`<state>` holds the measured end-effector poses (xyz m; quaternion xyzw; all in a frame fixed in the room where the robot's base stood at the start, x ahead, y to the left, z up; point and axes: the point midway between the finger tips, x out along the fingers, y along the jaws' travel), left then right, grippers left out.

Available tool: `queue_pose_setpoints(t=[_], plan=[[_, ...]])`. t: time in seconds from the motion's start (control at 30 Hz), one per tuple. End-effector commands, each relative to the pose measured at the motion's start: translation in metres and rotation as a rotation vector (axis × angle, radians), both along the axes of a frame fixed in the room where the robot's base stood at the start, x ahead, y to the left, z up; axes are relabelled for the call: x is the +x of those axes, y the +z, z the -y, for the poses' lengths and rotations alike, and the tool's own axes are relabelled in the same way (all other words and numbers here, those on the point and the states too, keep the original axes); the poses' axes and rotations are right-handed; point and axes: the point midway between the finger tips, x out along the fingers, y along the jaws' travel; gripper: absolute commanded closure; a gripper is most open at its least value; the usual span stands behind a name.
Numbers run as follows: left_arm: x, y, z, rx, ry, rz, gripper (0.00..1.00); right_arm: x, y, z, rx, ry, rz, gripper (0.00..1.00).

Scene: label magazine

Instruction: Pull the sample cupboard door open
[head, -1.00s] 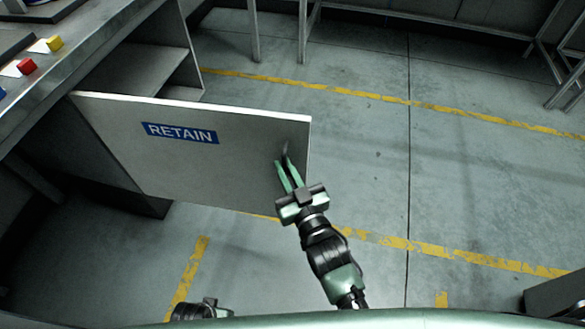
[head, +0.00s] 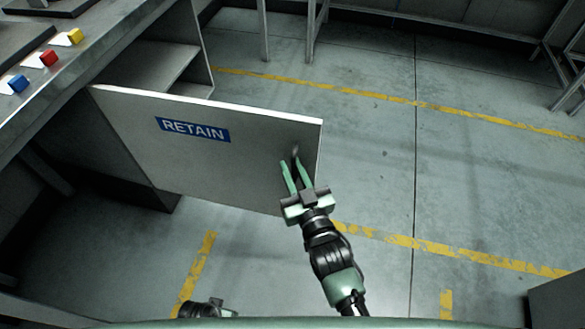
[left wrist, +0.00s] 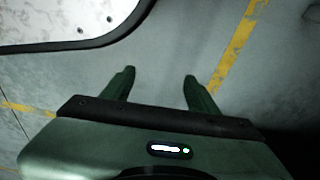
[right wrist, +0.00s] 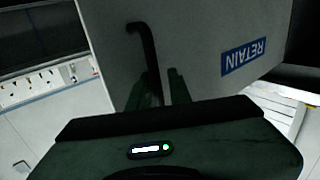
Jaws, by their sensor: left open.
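The sample cupboard door (head: 225,165) is a grey panel with a blue RETAIN label (head: 193,130). It stands swung out wide from the cupboard (head: 165,75), whose inside and shelf show. A dark bar handle (right wrist: 143,45) is near the door's free edge; it is small in the head view (head: 295,151). My right gripper (head: 291,163) is at the handle with its fingers apart. In the right wrist view the handle's lower end lies between the fingers (right wrist: 160,85); contact cannot be told. My left gripper (left wrist: 158,75) is open and empty, low over the floor.
A bench (head: 110,65) above the cupboard carries yellow (head: 75,37), red (head: 42,58) and blue (head: 16,84) blocks. The floor (head: 380,170) right of the door is clear, with yellow lines. Metal frame legs (head: 312,35) stand at the back.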

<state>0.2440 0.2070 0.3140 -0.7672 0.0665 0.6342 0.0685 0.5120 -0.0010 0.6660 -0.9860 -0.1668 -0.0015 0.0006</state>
Motion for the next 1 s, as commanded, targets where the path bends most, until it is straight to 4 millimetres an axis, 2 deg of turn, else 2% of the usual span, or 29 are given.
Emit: queue_pose_setpoints(t=[0.17,0.4,0.6,0.77,1.0], plan=[[0.001,0.002,0.0,-0.001,0.0,0.004,0.41,-0.01,-0.001,0.004,-0.002,-0.001,-0.003,0.81],[-0.013,-0.014,0.0,-0.001,-0.002,-0.013,0.41,-0.049,-0.001,0.016,-0.002,0.001,-0.005,0.81],[-0.018,-0.019,-0.001,0.0,-0.004,-0.013,0.41,-0.07,0.0,0.023,-0.001,0.002,-0.002,0.81],[-0.02,-0.022,-0.002,0.001,-0.004,-0.018,0.41,-0.074,0.0,0.024,-0.001,0.002,0.001,0.81],[-0.014,-0.02,-0.002,0.001,-0.004,-0.009,0.41,-0.073,0.0,0.024,-0.001,0.002,0.0,0.81]])
